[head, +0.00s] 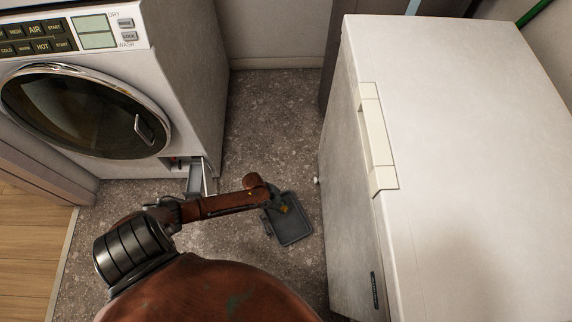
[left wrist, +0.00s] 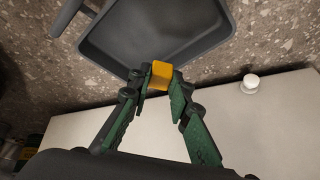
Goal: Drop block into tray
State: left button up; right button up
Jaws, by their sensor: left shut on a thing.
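My left gripper (head: 279,206) (left wrist: 160,82) is shut on a small yellow block (left wrist: 161,72), whose end sticks out past the fingertips in the left wrist view. How high the block is above the tray I cannot tell. My right gripper is not in view.
A white chest-like appliance (head: 470,150) stands close on the tray's right. A washer (head: 180,60) with a round dark door is at the upper left, a small opening at its lower corner. Speckled floor (head: 265,120) between them is clear. A white knob (left wrist: 250,83) shows near the tray.

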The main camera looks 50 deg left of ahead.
pick_arm(q)
jog(key=shift+f, duration=0.1)
dwell(0.3)
jog(key=o, duration=0.8)
jog(key=v, duration=1.2)
